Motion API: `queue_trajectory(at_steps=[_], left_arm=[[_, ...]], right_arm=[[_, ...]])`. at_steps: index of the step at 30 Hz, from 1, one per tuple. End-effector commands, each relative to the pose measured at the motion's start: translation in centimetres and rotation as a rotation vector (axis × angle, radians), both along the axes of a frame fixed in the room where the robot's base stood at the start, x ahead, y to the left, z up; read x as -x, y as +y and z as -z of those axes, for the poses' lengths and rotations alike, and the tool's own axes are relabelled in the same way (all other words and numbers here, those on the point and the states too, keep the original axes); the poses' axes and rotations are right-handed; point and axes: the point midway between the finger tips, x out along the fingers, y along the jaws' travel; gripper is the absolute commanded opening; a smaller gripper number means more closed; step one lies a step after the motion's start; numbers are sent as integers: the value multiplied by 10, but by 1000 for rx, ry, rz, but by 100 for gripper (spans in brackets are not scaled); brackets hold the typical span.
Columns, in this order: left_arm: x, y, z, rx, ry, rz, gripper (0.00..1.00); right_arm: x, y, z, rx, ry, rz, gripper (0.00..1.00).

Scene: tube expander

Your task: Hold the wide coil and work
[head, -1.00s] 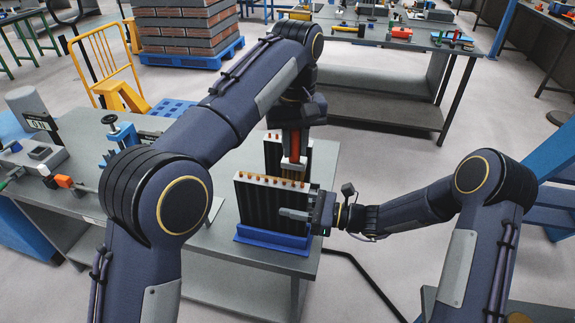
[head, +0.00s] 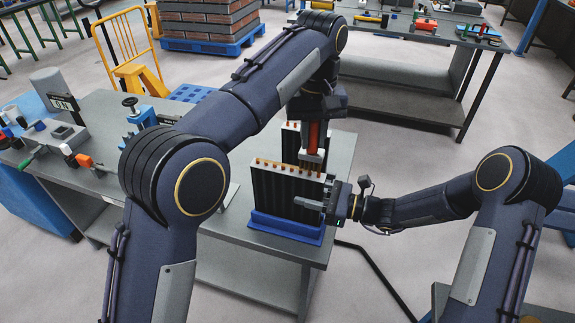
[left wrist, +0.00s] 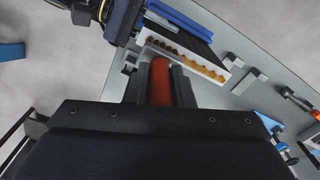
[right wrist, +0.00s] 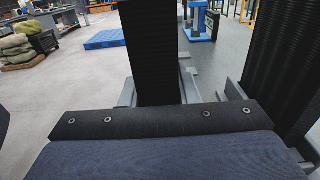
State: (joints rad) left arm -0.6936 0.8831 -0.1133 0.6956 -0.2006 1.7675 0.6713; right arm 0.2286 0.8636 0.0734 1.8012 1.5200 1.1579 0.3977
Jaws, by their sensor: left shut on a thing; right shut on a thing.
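The wide coil (head: 285,195), a black finned block with a row of copper tube ends along its top, stands upright in a blue base (head: 284,229). My right gripper (head: 328,202) is shut on its right end; in the right wrist view the dark fins (right wrist: 152,55) stand between the fingers. My left gripper (head: 314,112) is shut on a red expander tool (head: 314,134), held upright over the coil's top. In the left wrist view the red tool (left wrist: 160,80) is between the fingers, close to the tube row (left wrist: 185,56). Whether its lower end touches a tube is hidden.
Another finned coil (head: 290,140) stands just behind the wide one. The grey bench (head: 235,245) is bare at its front. A blue vise-like fixture (head: 139,112) and small tools occupy the bench on the left.

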Motion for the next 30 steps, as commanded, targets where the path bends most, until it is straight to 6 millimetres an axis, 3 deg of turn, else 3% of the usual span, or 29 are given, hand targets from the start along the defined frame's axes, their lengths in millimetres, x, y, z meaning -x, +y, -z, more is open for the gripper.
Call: queue_trajectory(at_steps=[4, 30], left_arm=[[0, 0, 10, 0, 1, 0, 0], [2, -5, 15, -1, 0, 2, 0]], right_arm=[[0, 0, 0, 0, 0, 0, 0], [0, 0, 0, 0, 0, 0, 0]])
